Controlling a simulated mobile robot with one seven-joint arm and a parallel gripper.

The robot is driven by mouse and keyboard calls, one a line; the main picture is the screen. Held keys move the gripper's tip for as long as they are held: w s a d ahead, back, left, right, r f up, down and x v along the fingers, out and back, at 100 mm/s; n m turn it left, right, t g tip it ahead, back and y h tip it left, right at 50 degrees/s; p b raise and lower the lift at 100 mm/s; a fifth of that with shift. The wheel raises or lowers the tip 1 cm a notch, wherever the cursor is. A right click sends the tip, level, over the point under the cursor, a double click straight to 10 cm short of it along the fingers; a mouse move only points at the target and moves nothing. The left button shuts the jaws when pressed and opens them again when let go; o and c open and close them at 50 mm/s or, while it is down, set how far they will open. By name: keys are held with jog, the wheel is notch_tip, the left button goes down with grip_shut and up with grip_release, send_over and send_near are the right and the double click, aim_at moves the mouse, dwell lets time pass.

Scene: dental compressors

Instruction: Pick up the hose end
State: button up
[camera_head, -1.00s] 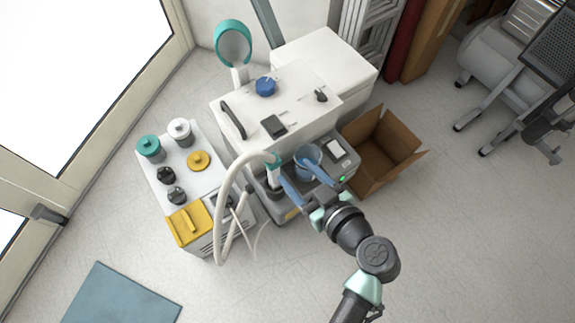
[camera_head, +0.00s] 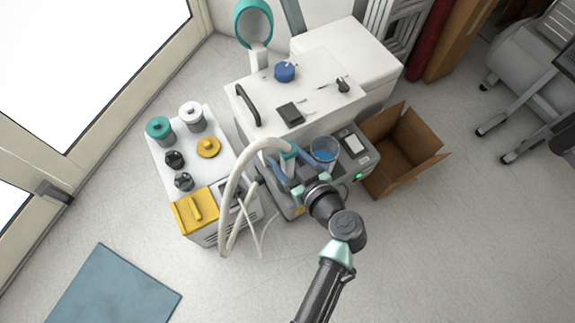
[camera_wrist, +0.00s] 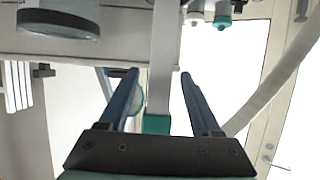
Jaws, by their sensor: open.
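The pale hose (camera_head: 232,190) arches up from beside the white unit with the yellow lid and bends over to its teal hose end (camera_head: 290,153). My gripper (camera_head: 291,169) is open at the hose end, and its blue fingers partly hide it. In the wrist view, the teal hose end (camera_wrist: 156,124) lies between the two fingers of my gripper (camera_wrist: 158,75), with the pale hose running up from it. Gaps show on both sides, so the fingers are not closed on it.
A clear blue cup (camera_head: 323,148) stands on the grey machine (camera_head: 357,158), close to the right finger. The white cabinet (camera_head: 310,75) rises behind. An open cardboard box (camera_head: 400,155) is at right. The floor in front is clear, with a blue mat (camera_head: 115,290) at lower left.

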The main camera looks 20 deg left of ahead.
jog(key=shift+x, duration=1.4)
jog(key=shift+d, duration=0.1)
grip_shut()
